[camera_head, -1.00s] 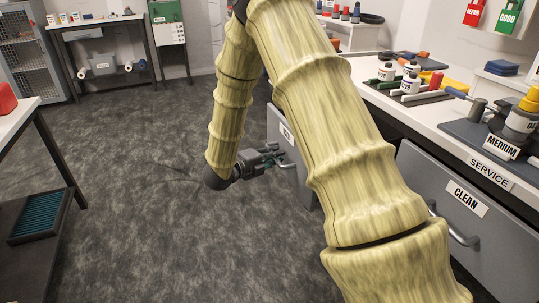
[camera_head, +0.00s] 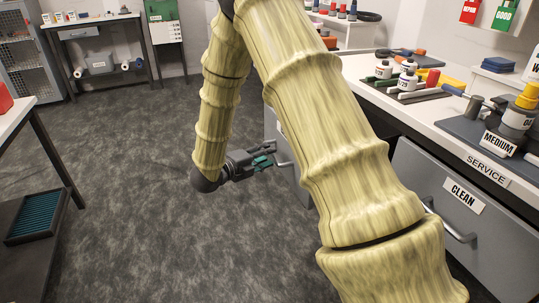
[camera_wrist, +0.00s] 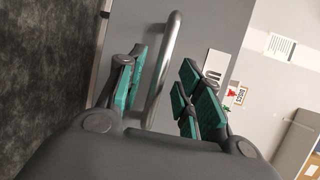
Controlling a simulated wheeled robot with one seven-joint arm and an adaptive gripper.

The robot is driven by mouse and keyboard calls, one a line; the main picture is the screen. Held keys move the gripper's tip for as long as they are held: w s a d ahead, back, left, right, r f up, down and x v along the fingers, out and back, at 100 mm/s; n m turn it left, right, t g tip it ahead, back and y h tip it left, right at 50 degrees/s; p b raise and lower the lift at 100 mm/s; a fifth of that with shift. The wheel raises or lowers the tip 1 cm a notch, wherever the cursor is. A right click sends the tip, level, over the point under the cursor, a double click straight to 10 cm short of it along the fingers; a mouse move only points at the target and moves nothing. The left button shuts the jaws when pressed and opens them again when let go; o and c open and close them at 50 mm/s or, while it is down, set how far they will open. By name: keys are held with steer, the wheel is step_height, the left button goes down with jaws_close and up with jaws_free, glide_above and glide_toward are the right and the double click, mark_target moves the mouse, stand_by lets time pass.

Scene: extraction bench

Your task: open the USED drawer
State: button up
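The grey USED drawer (camera_head: 271,124) is partly hidden behind my arm in the head view. Its metal handle (camera_head: 284,158) shows just right of my gripper (camera_head: 266,161). In the wrist view, the handle (camera_wrist: 168,55) is a bright curved bar running up between the teal finger pads. My gripper (camera_wrist: 163,92) is open, with visible gaps on both sides of the bar. I cannot tell whether the bar lies within the fingers' depth or just beyond them.
The CLEAN drawer (camera_head: 460,190) with its own handle is at right, under the SERVICE bench (camera_head: 440,122) with bottles and tools. A side table (camera_head: 18,105) stands at left. The dark floor (camera_head: 150,215) left of my gripper is clear.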

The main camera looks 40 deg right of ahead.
steer(key=a+r, duration=0.1)
steer(key=a, duration=0.7)
steer(key=shift+s+a+r, duration=0.3)
steer(key=shift+s+a, duration=0.05)
steer(key=shift+f, duration=0.15)
steer(key=s+a+f+n+t+y, duration=0.2)
steer(key=a+f+n+y, duration=0.1)
steer(key=f+n, duration=0.5)
steer(key=s+a+f+n+t+y, duration=0.25)
steer(key=f+n, duration=0.35)
steer(key=f, duration=0.3)
steer(key=s+a+f+n+t+y, duration=0.1)
steer(key=s+a+f+n+y, duration=0.2)
steer(key=f+n, duration=0.5)
steer(key=s+a+f+n+g+y, duration=0.2)
steer(key=s+a+f+n+y, duration=0.3)
steer(key=s+f, duration=0.45)
steer(key=s+a+f+n+g+y, duration=0.15)
steer(key=s+n, duration=0.25)
steer(key=s, duration=0.5)
steer(key=s+a+f+n+g+y, duration=0.1)
steer(key=s+a+f+n+g, duration=0.15)
steer(key=s+n, duration=0.45)
step_height(320, 180, up, 22)
steer(key=s+m+p, duration=0.1)
steer(key=m+p, duration=0.1)
steer(key=p, duration=1.9)
steer(key=shift+s+a+f+g, duration=0.25)
steer(key=shift+s+a+g, duration=0.05)
steer(key=shift+s+g, duration=0.05)
